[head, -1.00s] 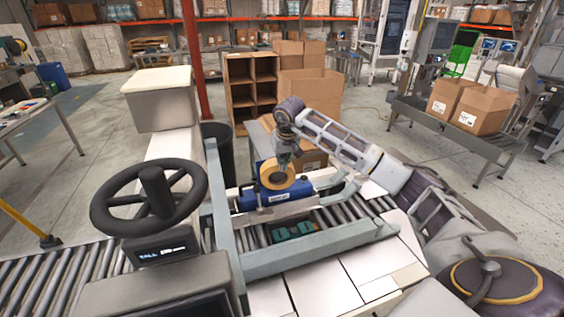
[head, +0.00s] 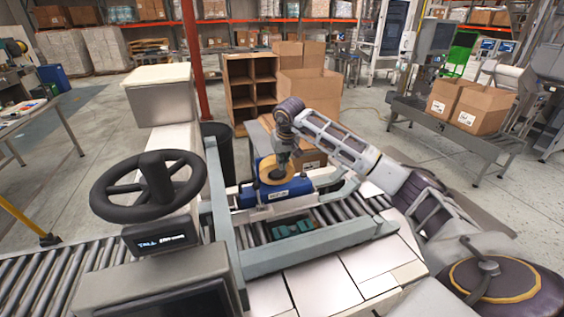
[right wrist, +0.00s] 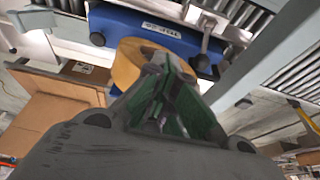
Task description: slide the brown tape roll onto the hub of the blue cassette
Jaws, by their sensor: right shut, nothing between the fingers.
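In the right wrist view the roll (right wrist: 126,64) sits beside the cassette (right wrist: 120,22), partly hidden by my fingers. I cannot tell whether it is around the hub, as the hub is hidden. My right gripper (head: 280,172) points down in front of the roll, shut and empty. In the right wrist view its fingertips (right wrist: 165,65) overlap the roll's near side; contact is unclear. My left gripper is out of view.
A grey frame rail (head: 320,240) crosses in front of the cassette, with a dark teal item (head: 293,229) on the rollers behind it. A black handwheel (head: 150,190) stands at the left.

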